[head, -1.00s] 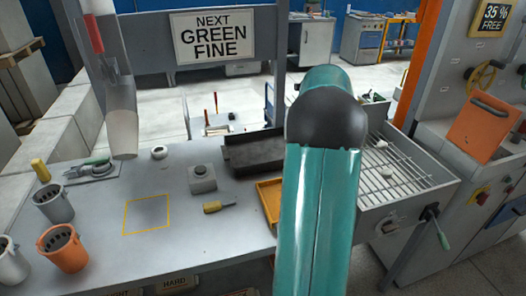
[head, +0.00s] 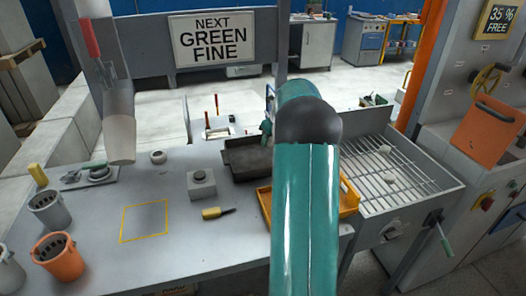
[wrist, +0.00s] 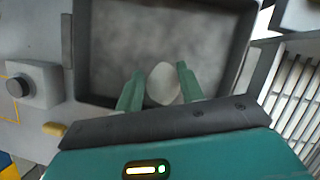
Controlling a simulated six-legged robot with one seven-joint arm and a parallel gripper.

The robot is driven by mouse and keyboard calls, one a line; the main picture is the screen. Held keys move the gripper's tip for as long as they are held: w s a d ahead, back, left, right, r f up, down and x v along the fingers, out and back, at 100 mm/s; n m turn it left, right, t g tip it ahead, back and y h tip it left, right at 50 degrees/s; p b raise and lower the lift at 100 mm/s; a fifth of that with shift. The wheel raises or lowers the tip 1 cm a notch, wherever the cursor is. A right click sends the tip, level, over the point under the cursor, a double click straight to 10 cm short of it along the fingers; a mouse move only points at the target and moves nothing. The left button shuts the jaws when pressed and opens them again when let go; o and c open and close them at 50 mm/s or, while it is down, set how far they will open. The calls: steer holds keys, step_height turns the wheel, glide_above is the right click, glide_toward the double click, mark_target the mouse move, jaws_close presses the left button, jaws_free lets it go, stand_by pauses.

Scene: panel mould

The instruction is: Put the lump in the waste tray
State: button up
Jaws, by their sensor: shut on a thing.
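My gripper (wrist: 160,80) is shut on a pale, rounded lump (wrist: 164,84), held between its two green fingers. In the wrist view they are over a dark, shallow rectangular tray (wrist: 115,45) with a bare grey floor. I cannot tell how high above the floor the lump is. In the head view the dark tray (head: 240,172) stands at the back of the bench, partly behind my teal arm. The held lump is not clearly visible there. No label shows which tray is the waste tray.
An orange-yellow tray (head: 263,198) sits in front of the dark one, partly hidden by my arm. To the right is a grated bin (head: 400,190) with pale lumps on its bars. A grey button box (head: 201,183) and yellow-handled tool (head: 213,213) lie left.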

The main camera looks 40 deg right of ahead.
mark_target(271, 141)
steer(key=w+f, duration=0.2)
steer(key=f, duration=0.1)
steer(key=shift+w+a+f, duration=0.2)
steer(key=shift+w+a, duration=0.15)
steer(key=shift+w, duration=0.05)
steer(key=shift+w+f, duration=0.2)
steer(key=shift+f, duration=1.5)
steer(key=shift+f, duration=0.1)
steer(key=o, duration=1)
steer(key=shift+o, duration=0.2)
steer(key=v, duration=1.2)
steer(key=shift+a, duration=0.15)
